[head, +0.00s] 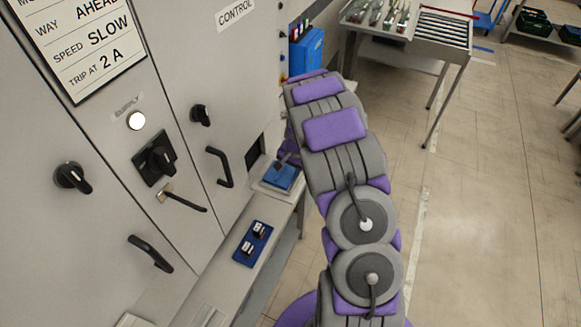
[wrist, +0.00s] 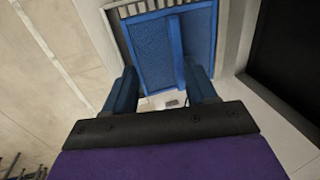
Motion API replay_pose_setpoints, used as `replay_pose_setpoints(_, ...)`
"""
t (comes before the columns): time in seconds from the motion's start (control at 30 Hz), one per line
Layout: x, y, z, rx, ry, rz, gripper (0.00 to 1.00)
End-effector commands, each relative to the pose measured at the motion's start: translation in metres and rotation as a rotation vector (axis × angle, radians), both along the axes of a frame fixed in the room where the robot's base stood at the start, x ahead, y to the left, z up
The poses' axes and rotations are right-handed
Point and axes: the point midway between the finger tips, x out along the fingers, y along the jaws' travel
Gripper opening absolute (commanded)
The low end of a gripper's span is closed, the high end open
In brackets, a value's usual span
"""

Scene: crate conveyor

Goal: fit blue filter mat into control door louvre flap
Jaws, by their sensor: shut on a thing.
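The blue filter mat (wrist: 150,55) is a flat, textured sheet with a smooth blue border and a raised bar. It also shows in the head view (head: 281,177), low beside the cabinet. My gripper (wrist: 163,78) is shut on the mat, one finger towards each side; the exact contact is hard to see. A pale slotted frame, apparently the louvre flap (wrist: 228,28), lies around and behind the mat. I cannot tell whether the mat is seated in it. The control door (head: 232,75) has a dark rectangular opening (head: 255,151) beside my gripper (head: 287,160).
A ledge (head: 225,270) runs along the cabinet foot, with a blue plate (head: 252,244) carrying small black-and-white parts. A black door handle (head: 220,167) sticks out left of the opening. A blue bin (head: 306,52) and a roller table (head: 440,30) stand behind. Floor at right is clear.

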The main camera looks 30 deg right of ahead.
Motion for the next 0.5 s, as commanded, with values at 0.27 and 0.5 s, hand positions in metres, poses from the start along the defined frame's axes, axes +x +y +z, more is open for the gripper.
replay_pose_setpoints(0.27,-0.0002,-0.0032,-0.0003,0.004,0.000,0.001,0.76)
replay_pose_setpoints(0.5,-0.0004,-0.0049,-0.0012,0.004,0.002,0.001,0.82)
